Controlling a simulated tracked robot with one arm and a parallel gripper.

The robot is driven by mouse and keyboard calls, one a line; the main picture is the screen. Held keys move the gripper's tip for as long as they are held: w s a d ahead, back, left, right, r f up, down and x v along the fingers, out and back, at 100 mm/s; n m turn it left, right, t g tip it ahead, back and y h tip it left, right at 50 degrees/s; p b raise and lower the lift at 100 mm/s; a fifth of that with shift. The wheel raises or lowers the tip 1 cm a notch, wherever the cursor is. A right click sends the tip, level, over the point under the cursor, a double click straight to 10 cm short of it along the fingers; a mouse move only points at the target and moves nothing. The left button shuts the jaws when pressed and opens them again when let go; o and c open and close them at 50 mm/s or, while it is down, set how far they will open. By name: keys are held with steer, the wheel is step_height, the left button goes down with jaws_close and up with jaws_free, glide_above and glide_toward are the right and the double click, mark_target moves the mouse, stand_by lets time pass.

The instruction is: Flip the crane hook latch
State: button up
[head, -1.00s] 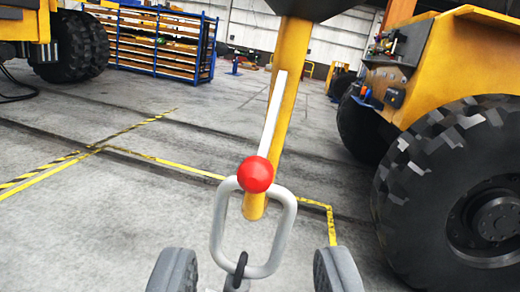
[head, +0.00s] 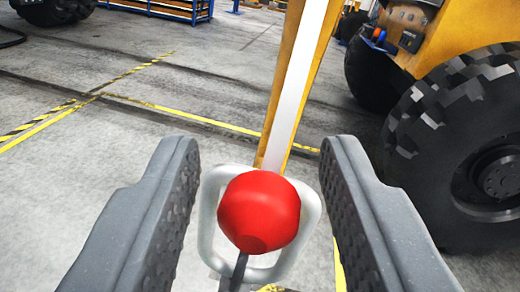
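A red ball knob (head: 259,212) fills the lower middle of the head view. It hides the middle of a silver rounded loop (head: 207,215) behind it. A dark thin stem (head: 238,270) shows just below the knob. A yellow post (head: 272,140) with a white strip (head: 300,85) along it rises behind the knob, leaning right. I cannot tell which part is the hook latch. My gripper (head: 260,150) is open, its grey ridged fingers on either side of the knob, with a visible gap on both sides.
A large black tyre (head: 465,150) and yellow machine (head: 425,30) stand at the right. A blue rack (head: 165,10) is at the back left. Yellow floor tape (head: 170,112) crosses the grey floor, which is open at the left.

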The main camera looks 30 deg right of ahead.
jaws_close()
steer(key=shift+d, duration=0.15)
stand_by(0.4)
